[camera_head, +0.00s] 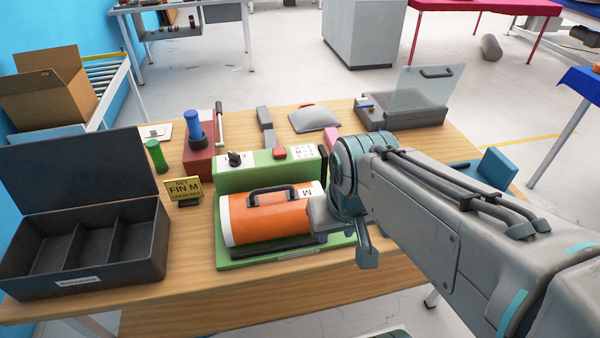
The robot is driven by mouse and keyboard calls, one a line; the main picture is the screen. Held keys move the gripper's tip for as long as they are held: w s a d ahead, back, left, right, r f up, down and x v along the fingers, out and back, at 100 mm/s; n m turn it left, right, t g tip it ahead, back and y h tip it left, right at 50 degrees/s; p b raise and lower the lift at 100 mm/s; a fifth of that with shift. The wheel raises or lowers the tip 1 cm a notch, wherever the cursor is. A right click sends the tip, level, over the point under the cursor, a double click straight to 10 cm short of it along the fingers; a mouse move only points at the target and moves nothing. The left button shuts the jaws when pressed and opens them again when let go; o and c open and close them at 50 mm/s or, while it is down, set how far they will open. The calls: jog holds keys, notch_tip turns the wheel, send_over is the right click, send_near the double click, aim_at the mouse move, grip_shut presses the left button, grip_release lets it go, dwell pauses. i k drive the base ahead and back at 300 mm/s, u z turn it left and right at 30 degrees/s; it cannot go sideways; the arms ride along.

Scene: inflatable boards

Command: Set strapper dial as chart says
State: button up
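The strapper is a green box (262,176) in the middle of the table. A black dial knob (235,158) sits on the left of its top, with a red button (279,153) to the right. In front lies an orange roll (262,222) with a black handle and a white band marked M, on a green base.
A black open compartment case (90,262) stands at the left. A red block with a blue-handled tool (197,135) and a green cylinder (155,155) are behind the sign. A grey lidded case (405,115) is at the back right. The front table strip is clear.

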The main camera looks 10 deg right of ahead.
aim_at(235, 160)
jog(key=k, duration=1.3)
jog(key=u, duration=0.8)
jog(key=i, duration=1.2)
jog(key=z, duration=0.55)
jog(key=i, duration=0.65)
jog(key=z, duration=0.8)
